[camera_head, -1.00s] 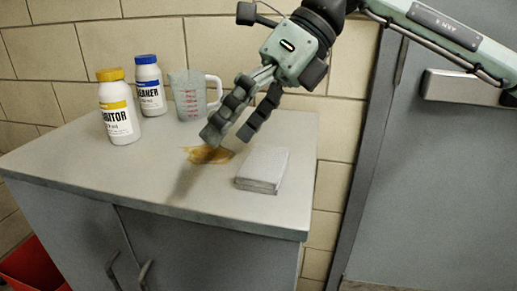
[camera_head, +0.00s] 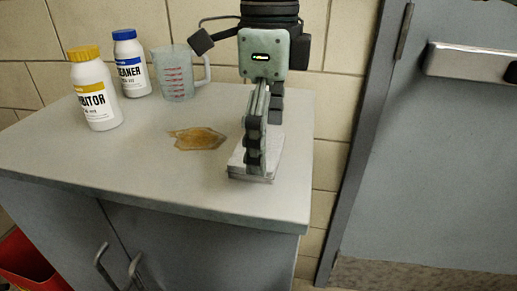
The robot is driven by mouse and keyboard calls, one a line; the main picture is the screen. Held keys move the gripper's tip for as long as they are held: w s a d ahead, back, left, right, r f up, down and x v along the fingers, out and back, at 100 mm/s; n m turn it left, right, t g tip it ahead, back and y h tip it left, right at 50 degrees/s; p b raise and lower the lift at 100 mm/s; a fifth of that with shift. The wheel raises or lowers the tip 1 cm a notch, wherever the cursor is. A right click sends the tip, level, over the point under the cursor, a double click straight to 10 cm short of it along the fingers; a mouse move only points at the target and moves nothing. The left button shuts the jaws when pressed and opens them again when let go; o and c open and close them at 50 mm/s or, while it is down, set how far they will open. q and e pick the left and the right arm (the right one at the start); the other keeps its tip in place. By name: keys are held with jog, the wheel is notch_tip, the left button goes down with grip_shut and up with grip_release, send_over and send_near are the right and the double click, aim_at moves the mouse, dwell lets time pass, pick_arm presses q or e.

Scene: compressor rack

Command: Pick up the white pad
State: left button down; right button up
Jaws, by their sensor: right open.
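The white pad (camera_head: 271,163) lies flat on the grey cabinet top, near its right edge. It is a thin stack with a square outline, and its middle is hidden behind my right gripper. My right gripper (camera_head: 253,168) points straight down in front of or over the pad, fingers seen nearly edge-on. It is open; whether the fingertips touch the pad cannot be told. My left gripper is not in view.
A brown spill (camera_head: 198,139) lies left of the pad. A measuring jug (camera_head: 176,78), a blue-capped bottle (camera_head: 131,68) and a yellow-capped bottle (camera_head: 95,95) stand at the back left. The cabinet top (camera_head: 150,180) is clear in front. A grey door (camera_head: 440,160) is at right.

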jog(key=shift+f, duration=0.2)
jog(key=c, duration=0.7)
jog(key=shift+r, duration=0.4)
notch_tip(320, 180, up, 4)
jog(key=shift+a+f, duration=0.15)
jog(key=a+r, duration=0.6)
jog(key=a, duration=0.5)
jog(key=shift+s+a+r, duration=0.2)
jog(key=shift+s+r, duration=0.1)
jog(key=shift+s, duration=0.05)
